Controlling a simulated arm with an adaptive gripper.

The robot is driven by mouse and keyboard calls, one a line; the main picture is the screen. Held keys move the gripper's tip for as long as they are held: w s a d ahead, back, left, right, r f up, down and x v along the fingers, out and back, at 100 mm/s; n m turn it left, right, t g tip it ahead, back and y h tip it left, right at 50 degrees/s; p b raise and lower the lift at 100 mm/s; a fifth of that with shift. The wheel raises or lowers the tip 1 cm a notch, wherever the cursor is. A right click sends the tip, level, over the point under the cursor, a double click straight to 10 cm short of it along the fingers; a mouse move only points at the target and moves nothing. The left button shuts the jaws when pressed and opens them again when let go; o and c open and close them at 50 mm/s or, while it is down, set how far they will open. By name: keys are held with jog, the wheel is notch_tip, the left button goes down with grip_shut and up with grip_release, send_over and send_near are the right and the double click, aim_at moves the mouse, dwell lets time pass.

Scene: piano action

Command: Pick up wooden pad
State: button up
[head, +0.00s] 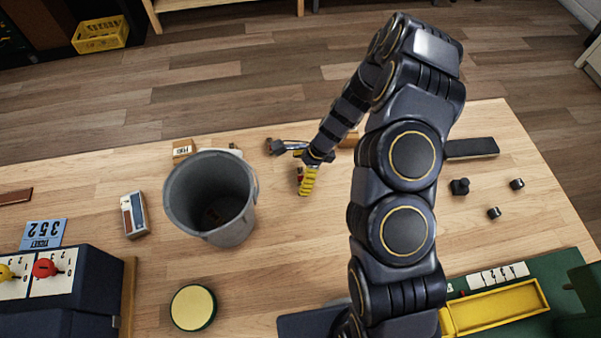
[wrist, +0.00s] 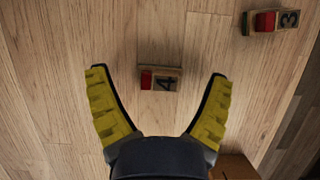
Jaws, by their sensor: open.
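A small wooden pad (wrist: 168,82) marked 4, with a red end, lies on the table in the wrist view. A similar pad (wrist: 288,20) marked 3 lies at the upper right; I cannot tell which one the task names. My gripper (wrist: 159,75) is open and empty, with its yellow ribbed fingers on either side of the pad marked 4 and apart from it. In the head view my gripper (head: 306,184) points down over the middle of the table; a bit of red shows beside its fingers, and the rest there is hidden.
A grey bucket (head: 243,222) stands left of my gripper. A brown block (wrist: 236,167) lies near the right finger in the wrist view. The table in front of my gripper is clear.

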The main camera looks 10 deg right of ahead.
jog(key=shift+c, duration=0.2)
jog(key=c, duration=0.9)
